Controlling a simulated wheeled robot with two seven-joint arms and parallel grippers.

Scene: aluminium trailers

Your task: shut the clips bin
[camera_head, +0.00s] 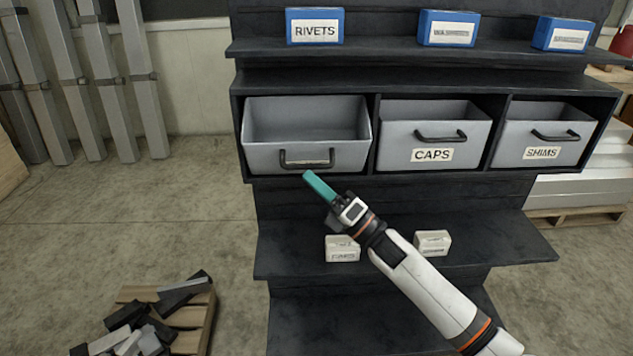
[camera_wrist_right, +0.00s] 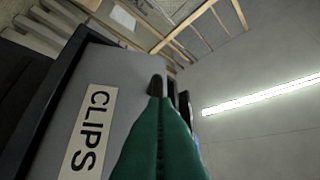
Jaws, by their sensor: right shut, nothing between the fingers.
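The clips bin (camera_head: 262,158) is the grey left bin in the dark rack's row. It stands out from the rack, its inside in view and empty. Its dark handle (camera_head: 307,163) is on the front. The right wrist view shows the bin's grey front (camera_wrist_right: 125,75) and its CLIPS label (camera_wrist_right: 88,133). My right gripper (camera_head: 308,175) is shut and empty, its green fingertips just below the handle in the head view. In the right wrist view the fingertips (camera_wrist_right: 160,98) overlap the dark handle; I cannot tell whether they touch. My left gripper is out of view.
The CAPS bin (camera_head: 400,148) and SHIMS bin (camera_head: 513,150) sit to the right. Blue boxes, including RIVETS (camera_head: 315,27), stand on the shelf above. Small white boxes (camera_head: 342,248) stand on the shelf below. A pallet with metal offcuts (camera_head: 190,318) lies on the floor at left.

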